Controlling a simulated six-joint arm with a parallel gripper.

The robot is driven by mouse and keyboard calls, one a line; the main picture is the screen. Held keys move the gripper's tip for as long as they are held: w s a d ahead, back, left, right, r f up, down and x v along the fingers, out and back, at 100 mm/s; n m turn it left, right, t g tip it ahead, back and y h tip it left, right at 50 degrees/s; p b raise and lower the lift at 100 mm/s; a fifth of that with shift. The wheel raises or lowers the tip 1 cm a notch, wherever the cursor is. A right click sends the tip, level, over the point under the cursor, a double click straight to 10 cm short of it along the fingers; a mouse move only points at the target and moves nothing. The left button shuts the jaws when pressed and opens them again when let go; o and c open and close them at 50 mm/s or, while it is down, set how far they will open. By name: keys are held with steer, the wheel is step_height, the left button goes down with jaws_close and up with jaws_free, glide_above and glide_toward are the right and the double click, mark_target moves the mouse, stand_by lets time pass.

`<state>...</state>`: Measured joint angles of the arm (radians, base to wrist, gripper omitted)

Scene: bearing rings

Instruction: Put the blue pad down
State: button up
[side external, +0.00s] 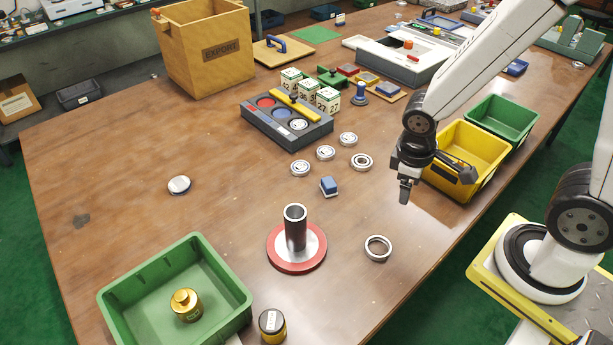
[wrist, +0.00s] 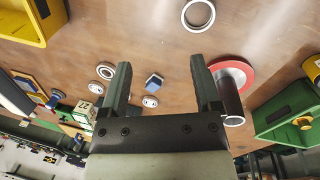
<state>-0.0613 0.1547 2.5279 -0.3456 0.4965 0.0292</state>
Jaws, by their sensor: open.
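The blue pad (side external: 329,186) is a small blue block with a pale underside. It lies on the brown table, in front of the bearing rings and behind the steel post in the side external view. In the wrist view the blue pad (wrist: 154,82) shows between my fingers but farther off, on the table. My gripper (side external: 404,190) is open and empty. It hangs above the table to the right of the pad, clear of it. In the wrist view my gripper (wrist: 158,72) shows two dark fingers spread apart with nothing between them in grasp.
A steel post on a red-rimmed disc (side external: 275,258) stands in front of the pad. A lone ring (side external: 378,248) lies to its right. Several bearing rings (side external: 326,153) lie behind the pad. A yellow bin (side external: 480,143) stands close behind my gripper. A green tray (side external: 225,265) is front left.

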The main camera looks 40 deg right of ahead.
steer(key=w+r+m+t+y, duration=0.1)
steer(key=m, duration=0.1)
steer(key=w+a+r+m+t, duration=0.1)
steer(key=r+m, duration=0.1)
steer(key=shift+w+a+r+t+y, duration=0.15)
steer(key=shift+w+r+t+y, duration=0.15)
steer(key=shift+w+y, duration=0.1)
stand_by(0.9)
